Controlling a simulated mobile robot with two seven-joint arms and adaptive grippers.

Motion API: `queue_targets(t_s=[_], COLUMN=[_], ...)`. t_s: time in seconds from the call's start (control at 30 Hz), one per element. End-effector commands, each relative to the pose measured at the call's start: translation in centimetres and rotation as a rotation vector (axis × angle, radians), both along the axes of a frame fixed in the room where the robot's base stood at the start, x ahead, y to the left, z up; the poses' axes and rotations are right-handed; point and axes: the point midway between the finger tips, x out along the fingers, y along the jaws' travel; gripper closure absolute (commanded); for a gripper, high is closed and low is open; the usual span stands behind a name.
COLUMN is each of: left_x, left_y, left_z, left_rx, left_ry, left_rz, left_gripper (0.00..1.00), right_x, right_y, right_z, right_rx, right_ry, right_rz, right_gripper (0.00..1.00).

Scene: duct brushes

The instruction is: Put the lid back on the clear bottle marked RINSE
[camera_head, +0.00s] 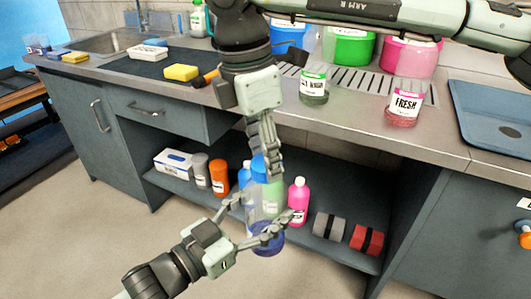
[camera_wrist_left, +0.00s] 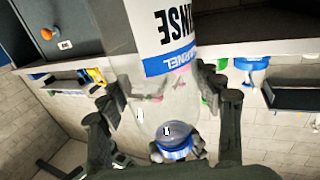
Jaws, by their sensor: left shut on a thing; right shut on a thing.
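The clear RINSE bottle (camera_wrist_left: 168,62) is close and large in the left wrist view, its white label with a blue band appearing upside down. In the head view the bottle's blue bottom (camera_head: 267,242) shows low between the fingers of my left gripper (camera_head: 263,212), which is shut on it in front of the shelf. A round blue-rimmed thing that looks like the lid (camera_wrist_left: 175,143) shows beyond the bottle's clear part, with dark finger-like tips beside it. My right gripper (camera_head: 270,160) points down above the bottle, shut; its fingers mostly hide what it holds. Contact between lid and bottle is unclear.
A jar with a green band (camera_head: 314,86) and the FRESH jar (camera_head: 404,103) stand on the counter (camera_head: 345,120). Coloured buckets stand behind them. The shelf below holds several bottles, including a pink one (camera_head: 298,200), and grey and red blocks. The floor in front is clear.

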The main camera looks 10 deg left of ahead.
Motion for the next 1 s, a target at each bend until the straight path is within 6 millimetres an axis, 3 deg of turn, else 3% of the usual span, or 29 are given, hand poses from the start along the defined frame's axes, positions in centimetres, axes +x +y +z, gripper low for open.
queue_targets(t_s=[0.17, 0.2, 0.37, 0.73, 1.0], left_x=[0.0, 0.0, 0.0, 0.0, 0.0], left_y=[0.0, 0.0, 0.0, 0.0, 0.0], left_z=[0.0, 0.0, 0.0, 0.1, 0.1], left_rx=[0.000, 0.000, -0.001, -0.001, -0.001], left_ry=[0.001, 0.001, 0.001, -0.001, -0.002], left_rz=[0.000, 0.000, 0.000, 0.000, 0.000], left_gripper=[1.00, 1.00, 1.00, 1.00, 1.00], right_x=[0.0, 0.0, 0.0, 0.0, -0.3], right_y=[0.0, 0.0, 0.0, 0.1, 0.7], right_z=[0.1, 0.1, 0.0, 0.5, 5.3], right_rx=[0.002, 0.002, 0.002, 0.002, 0.003], right_ry=[-0.001, -0.001, -0.001, -0.002, -0.005], right_rz=[-0.019, -0.018, -0.017, -0.016, -0.016], right_gripper=[0.67, 0.52, 0.33, 0.33, 0.33])
